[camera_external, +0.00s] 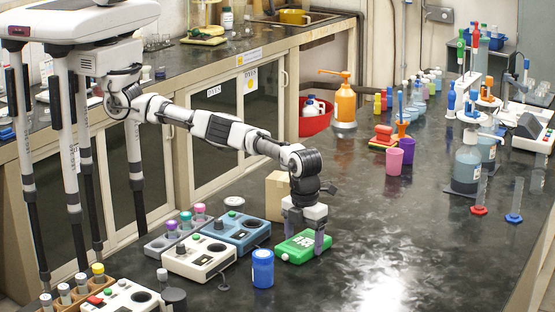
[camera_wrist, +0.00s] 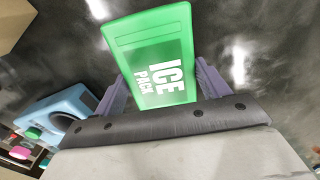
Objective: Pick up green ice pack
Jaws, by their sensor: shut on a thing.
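The green ice pack (camera_external: 300,246) is a flat green slab with white lettering, on the dark bench top in the external view. My gripper (camera_external: 306,240) points down over it, with its fingers on either side of the pack. In the wrist view the ice pack (camera_wrist: 155,62) lies between the two purple-grey fingers of my gripper (camera_wrist: 157,88), and its lettering reads "ICE PACK". The fingers are shut on its sides. I cannot tell whether the pack is raised off the bench.
A blue lidded jar (camera_external: 263,268) stands just left of the pack. A blue device (camera_external: 236,230) and a white device (camera_external: 199,257) are further left. A cardboard box (camera_external: 277,195) stands behind. The bench to the right of the pack (camera_external: 400,255) is clear.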

